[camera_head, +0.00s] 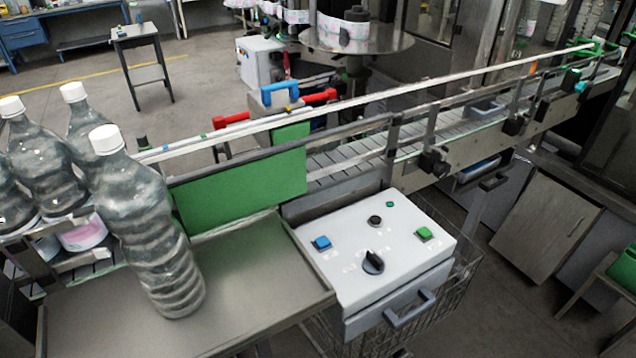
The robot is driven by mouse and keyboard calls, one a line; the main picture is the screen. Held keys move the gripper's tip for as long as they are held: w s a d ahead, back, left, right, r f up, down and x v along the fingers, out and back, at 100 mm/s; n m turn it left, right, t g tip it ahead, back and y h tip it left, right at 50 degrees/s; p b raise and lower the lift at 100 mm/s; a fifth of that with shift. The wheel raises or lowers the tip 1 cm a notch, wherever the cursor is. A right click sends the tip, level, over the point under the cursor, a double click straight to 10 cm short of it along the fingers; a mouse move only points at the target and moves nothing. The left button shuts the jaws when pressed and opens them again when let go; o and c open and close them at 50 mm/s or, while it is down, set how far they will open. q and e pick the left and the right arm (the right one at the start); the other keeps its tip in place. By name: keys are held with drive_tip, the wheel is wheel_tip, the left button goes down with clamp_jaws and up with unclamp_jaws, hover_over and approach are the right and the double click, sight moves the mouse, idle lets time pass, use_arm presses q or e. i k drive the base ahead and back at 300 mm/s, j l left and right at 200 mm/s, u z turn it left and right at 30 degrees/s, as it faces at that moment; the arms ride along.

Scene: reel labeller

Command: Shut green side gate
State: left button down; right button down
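The green side gate (243,191) is a flat rectangular panel in the head view, left of the middle. It stands upright along the near side of the conveyor, behind the metal tray. Its right end is near the rail post, and its left end is partly behind a big clear bottle. I cannot tell from this view whether it is fully shut. A smaller green piece (291,133) shows behind the rail. Neither of my grippers is in view.
A clear bottle (148,235) with a white cap stands on the metal tray (245,280), with several more bottles at left. A white control box (372,250) with buttons and a knob is right of the tray. The conveyor (350,152) runs to the upper right.

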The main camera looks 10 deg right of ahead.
sight(200, 205)
drive_tip(key=l+u, duration=0.1)
drive_tip(key=l, duration=0.35)
drive_tip(key=l+u, duration=0.1)
drive_tip(key=l, duration=0.4)
drive_tip(key=k+l+u, duration=0.15)
drive_tip(key=l, duration=0.3)
drive_tip(key=l+u, duration=0.1)
drive_tip(key=l, duration=0.35)
drive_tip(key=k+l+u, duration=0.1)
drive_tip(key=l, duration=0.35)
drive_tip(key=k+l+u, duration=0.1)
drive_tip(key=l, duration=0.35)
drive_tip(key=k+l+u, duration=0.1)
drive_tip(key=l, duration=0.3)
drive_tip(key=k, duration=0.1)
